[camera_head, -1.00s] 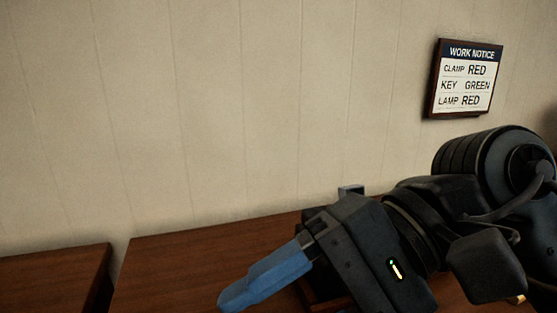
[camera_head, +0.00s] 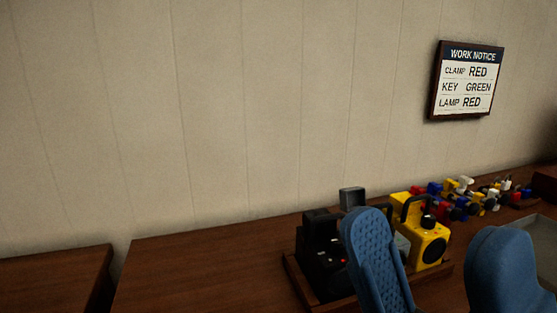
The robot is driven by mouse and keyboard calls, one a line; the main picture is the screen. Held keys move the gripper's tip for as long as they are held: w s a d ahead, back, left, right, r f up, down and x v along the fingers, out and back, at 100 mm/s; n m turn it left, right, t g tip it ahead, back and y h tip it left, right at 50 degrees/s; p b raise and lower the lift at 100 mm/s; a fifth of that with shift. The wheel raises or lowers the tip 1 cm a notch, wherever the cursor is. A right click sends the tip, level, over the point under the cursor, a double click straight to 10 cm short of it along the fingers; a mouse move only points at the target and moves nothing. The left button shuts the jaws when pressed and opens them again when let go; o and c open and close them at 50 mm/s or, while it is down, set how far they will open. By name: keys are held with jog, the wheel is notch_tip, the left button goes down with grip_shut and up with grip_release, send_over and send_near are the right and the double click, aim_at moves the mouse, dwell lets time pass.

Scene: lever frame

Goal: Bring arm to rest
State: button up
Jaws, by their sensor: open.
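My gripper (camera_head: 434,228) is at the lower right of the head view. Its two blue fingers point upward and stand wide apart, so it is open, with nothing held between them. The left finger is in front of a black device and part of a yellow device. The right finger is near the right edge of the picture. The rest of my arm is out of view below.
A black device (camera_head: 318,262) and a yellow device (camera_head: 430,247) stand on a wooden tray (camera_head: 299,283) on the brown table (camera_head: 200,268). Several coloured parts (camera_head: 465,197) lie behind to the right. A work notice (camera_head: 466,82) hangs on the wall. The table's left part is clear.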

jog(key=s+d+f+m+t+h, duration=0.2)
jog(key=d+f+m+t+h, duration=0.15)
jog(key=f+m+h, duration=0.7)
jog(key=s+d+f+m+t+h, duration=0.2)
jog(key=d+f+m+h, duration=0.3)
jog(key=m+h, duration=1.1)
jog(key=s+d+f+m+g, duration=0.3)
jog(key=s+f+m+g, duration=0.1)
jog(key=s+f, duration=0.3)
jog(key=s+d+f+m+g+y, duration=0.1)
jog(key=s+d+f+m+g, duration=0.2)
jog(key=s+f, duration=0.3)
jog(key=shift+s+f+m+g, duration=0.35)
jog(key=shift+s+m+g, duration=0.15)
jog(key=shift+g, duration=0.25)
